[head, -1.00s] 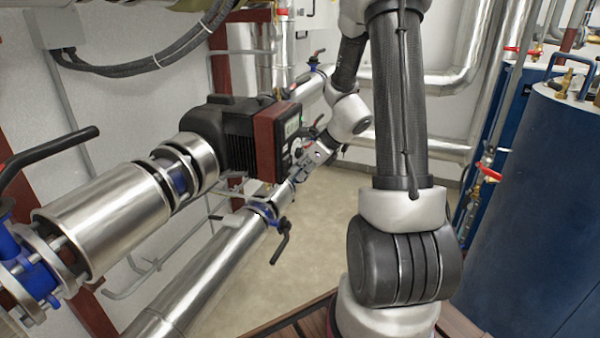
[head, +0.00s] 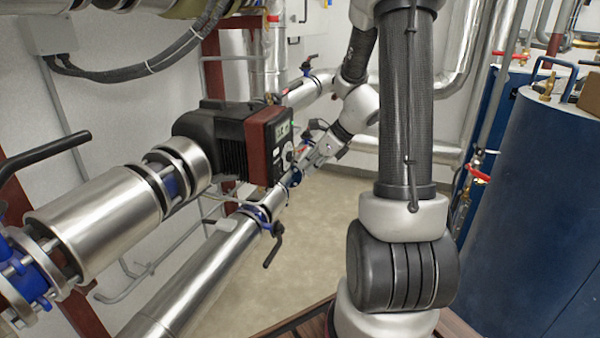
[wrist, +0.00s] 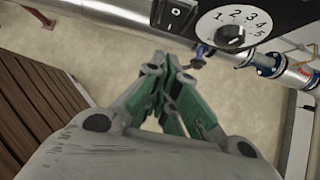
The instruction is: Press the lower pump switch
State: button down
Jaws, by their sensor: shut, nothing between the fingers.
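The pump (head: 226,145) has a black ribbed body and a dark red front block with a small lit display; it sits on the silver pipe at centre left in the head view. In the wrist view, the underside of its dark front panel shows a black rocker switch (wrist: 173,13) at the top edge, partly cut off, beside a white dial (wrist: 233,29) numbered 1 to 5. My gripper (wrist: 163,62) is shut and empty, its green-sided fingers together below the switch in the picture, apart from it. In the head view my gripper (head: 300,163) is close to the pump's front face.
A lower silver pipe (head: 205,275) with a blue valve and black lever (head: 273,246) runs below the pump. Large blue tanks (head: 545,200) stand at the right. Brown slatted decking (wrist: 38,110) lies at left in the wrist view. The floor between is clear.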

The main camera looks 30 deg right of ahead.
jog(key=v, duration=0.7)
jog(key=shift+d, duration=0.1)
jog(key=shift+s+d+f, duration=0.15)
jog(key=shift+s+f, duration=0.1)
jog(key=shift+f, duration=0.3)
